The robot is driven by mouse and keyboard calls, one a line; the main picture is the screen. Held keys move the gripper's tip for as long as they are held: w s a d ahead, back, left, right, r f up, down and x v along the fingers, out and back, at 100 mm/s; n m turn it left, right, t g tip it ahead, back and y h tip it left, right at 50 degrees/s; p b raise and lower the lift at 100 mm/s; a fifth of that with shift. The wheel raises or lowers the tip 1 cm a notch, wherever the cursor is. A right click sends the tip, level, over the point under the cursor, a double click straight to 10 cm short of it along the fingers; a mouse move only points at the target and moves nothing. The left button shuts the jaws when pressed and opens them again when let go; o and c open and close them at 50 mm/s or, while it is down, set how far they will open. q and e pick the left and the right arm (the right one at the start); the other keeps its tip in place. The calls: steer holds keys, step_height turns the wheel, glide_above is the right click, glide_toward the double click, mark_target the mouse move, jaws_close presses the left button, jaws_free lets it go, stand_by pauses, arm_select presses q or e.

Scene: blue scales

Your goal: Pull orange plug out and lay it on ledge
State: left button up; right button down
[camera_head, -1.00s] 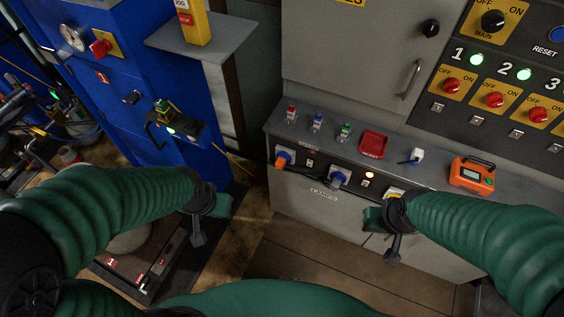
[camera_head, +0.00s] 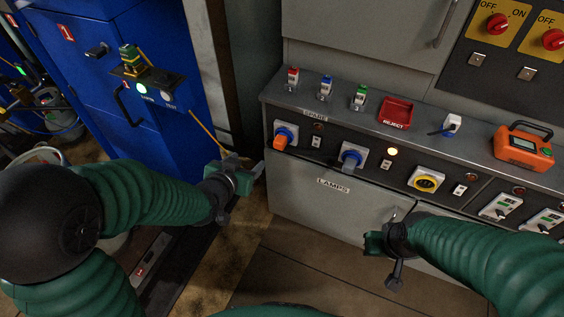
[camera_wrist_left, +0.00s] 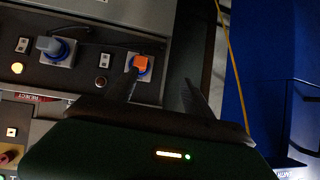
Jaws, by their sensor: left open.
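The orange plug (camera_head: 281,141) sits in a blue socket at the left end of the grey console front. It also shows in the left wrist view (camera_wrist_left: 143,63). The grey ledge (camera_head: 424,120) runs along the top of the console. My left gripper (camera_head: 248,167) is open and empty, below and left of the plug, apart from it. In the left wrist view its two dark fingers (camera_wrist_left: 161,90) are spread, the plug just beyond the left one. My right gripper (camera_head: 382,262) hangs before the lower console; whether its jaws are open is unclear.
Small coloured switches, a red tray (camera_head: 396,112), a white plug (camera_head: 452,124) and an orange device (camera_head: 523,147) stand on the ledge. A blue cabinet (camera_head: 175,70) is left.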

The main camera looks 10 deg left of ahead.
mark_target(278, 147)
arm_select(q)
steer(key=w+d+f+m+t+h+b, duration=0.1)
steer(key=w+d+f+t+h+b, duration=0.2)
steer(key=b, duration=1)
step_height(278, 147, down, 4)
steer(key=w+d+t, duration=0.1)
steer(key=t, duration=0.1)
steer(key=shift+w+d+r+t, duration=0.15)
steer(key=shift+w+d+t, duration=0.15)
steer(key=shift+t, duration=0.1)
arm_select(e)
steer(key=s+x, duration=0.1)
steer(key=x, duration=0.7)
steer(key=s+x, duration=0.2)
steer(key=x, duration=0.6)
steer(key=shift+s+f, duration=0.25)
steer(key=shift+f, duration=0.25)
arm_select(q)
steer(key=b+x, duration=0.1)
steer(key=x, duration=0.8)
arm_select(e)
steer(key=shift+f, duration=0.35)
arm_select(q)
jaws_close()
steer(key=shift+s, duration=0.1)
